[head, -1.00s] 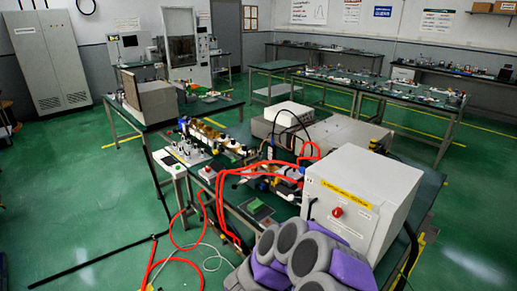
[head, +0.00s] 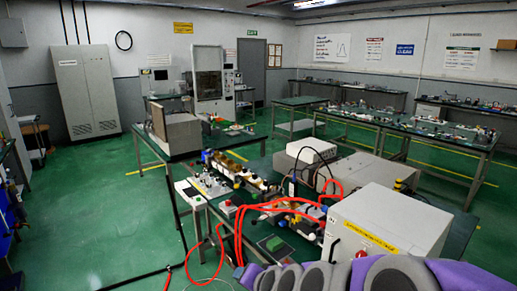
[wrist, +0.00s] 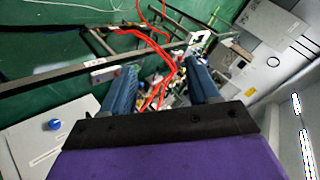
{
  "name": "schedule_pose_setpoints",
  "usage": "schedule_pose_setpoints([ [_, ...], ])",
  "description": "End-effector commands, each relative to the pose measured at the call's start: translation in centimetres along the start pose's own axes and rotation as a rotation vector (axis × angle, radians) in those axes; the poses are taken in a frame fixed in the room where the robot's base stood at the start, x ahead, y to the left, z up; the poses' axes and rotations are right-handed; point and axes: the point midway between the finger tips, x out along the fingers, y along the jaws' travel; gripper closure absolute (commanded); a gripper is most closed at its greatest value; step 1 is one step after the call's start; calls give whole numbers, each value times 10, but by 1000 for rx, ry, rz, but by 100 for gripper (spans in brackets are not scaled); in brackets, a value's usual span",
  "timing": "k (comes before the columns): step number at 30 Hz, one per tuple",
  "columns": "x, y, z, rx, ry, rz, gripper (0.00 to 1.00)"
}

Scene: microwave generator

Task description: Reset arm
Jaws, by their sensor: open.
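My purple and grey arm lies across the bottom right of the head view, in front of the pale control box (head: 400,215) with its yellow label and red button. The gripper end is out of the head view. In the wrist view my gripper (wrist: 164,78) has two blue fingers set well apart, with nothing between them that it holds. Red cables (wrist: 158,40) and bench equipment show beyond the fingers, apart from them as far as I can tell.
The bench carries red hoses (head: 240,228), a small white unit (head: 312,151) and several brass-coloured parts. A pale panel with a blue knob (wrist: 56,124) is at the wrist view's lower left. Green floor (head: 115,215) is open on the left.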

Motion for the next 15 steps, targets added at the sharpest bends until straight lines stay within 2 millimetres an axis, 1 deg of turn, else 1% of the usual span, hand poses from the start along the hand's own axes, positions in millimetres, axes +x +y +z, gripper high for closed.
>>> schedule_pose_setpoints([
  [1,-16,5,10,-49,-50,18,40],
  [4,-46,22,37,-146,-170,73,40],
  [7,-79,46,63,-230,-287,146,40],
  [8,-90,55,71,-253,-324,173,40],
  [9,-105,67,80,-279,-370,210,40],
  [11,-128,86,94,-315,-439,267,40],
  [12,-145,100,103,-333,-486,310,40],
  [14,-171,118,115,-354,-551,371,40],
  [15,-187,130,123,-361,-594,412,40],
])
